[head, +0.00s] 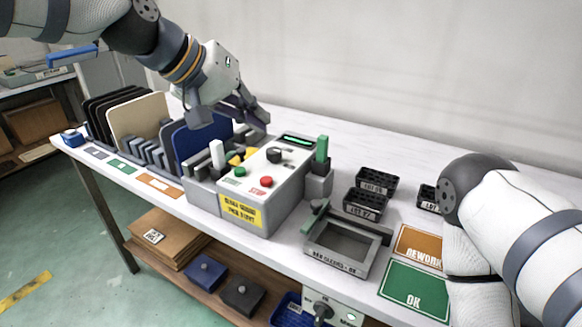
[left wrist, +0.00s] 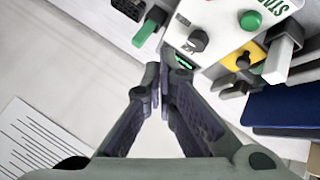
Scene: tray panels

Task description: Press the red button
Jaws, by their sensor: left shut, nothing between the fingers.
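The red button (head: 266,181) is a round cap on the sloped top of a grey-white control box (head: 285,188), to the right of a green button (head: 240,171). A black knob (head: 274,155) sits behind them. My left gripper (head: 260,118) is shut and empty, above and behind the box near its display (head: 298,140). In the left wrist view the shut fingers (left wrist: 159,82) point at the box's display end, with the knob (left wrist: 198,40) and green button (left wrist: 250,20) beyond. My right gripper is out of view.
A green-handled block (head: 320,170) stands right of the box, and a white-handled one (head: 217,155) left of it. Upright panels (head: 140,115) fill racks at left. Black bins (head: 365,203), a grey frame (head: 340,245) and a green OK mat (head: 415,290) lie right.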

